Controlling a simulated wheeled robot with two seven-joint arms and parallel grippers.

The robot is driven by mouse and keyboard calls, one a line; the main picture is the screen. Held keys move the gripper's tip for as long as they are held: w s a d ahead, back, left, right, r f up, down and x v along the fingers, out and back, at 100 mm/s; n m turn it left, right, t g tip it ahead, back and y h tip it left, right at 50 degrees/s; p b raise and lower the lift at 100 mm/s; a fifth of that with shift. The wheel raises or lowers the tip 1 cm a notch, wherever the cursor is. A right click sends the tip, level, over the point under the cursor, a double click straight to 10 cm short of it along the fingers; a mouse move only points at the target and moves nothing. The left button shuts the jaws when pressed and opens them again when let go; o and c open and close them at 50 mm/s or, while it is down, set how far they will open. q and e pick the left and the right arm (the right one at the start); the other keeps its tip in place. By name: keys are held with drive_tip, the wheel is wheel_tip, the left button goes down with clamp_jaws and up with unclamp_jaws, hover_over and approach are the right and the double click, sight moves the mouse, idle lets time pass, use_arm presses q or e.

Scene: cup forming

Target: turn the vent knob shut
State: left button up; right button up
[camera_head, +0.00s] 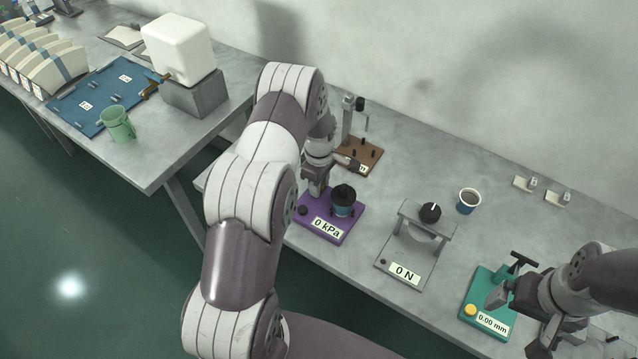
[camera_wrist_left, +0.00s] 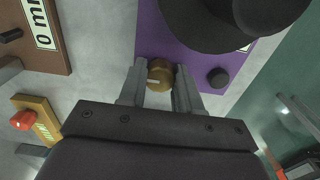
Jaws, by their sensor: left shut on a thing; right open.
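The vent knob (camera_wrist_left: 160,75) is a small brass-coloured round knob with a pale mark, at the edge of the purple station (camera_wrist_left: 155,40) in the left wrist view. My left gripper (camera_wrist_left: 158,92) has one finger on each side of it and is shut on it. In the head view my left gripper (camera_head: 316,184) hides the knob at the rear left of the purple station (camera_head: 357,222). The station's label (camera_head: 327,228) reads 0 kPa. My right gripper (camera_head: 517,318) is open beside the teal station.
A small black knob (camera_head: 303,210) sits on the purple station's near corner. A brown station (camera_head: 360,160) stands just behind. To the right are a grey 0 N station (camera_head: 403,272), a cup of dark liquid (camera_head: 468,200) and the teal station (camera_head: 480,325).

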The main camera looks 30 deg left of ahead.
idle(0.5)
use_arm(q)
drive_tip(key=o, duration=1)
drive_tip(key=shift+o, duration=0.2)
wheel_tip(320, 180, up, 13)
drive_tip(key=b, duration=0.2)
drive_tip(key=shift+f, duration=0.15)
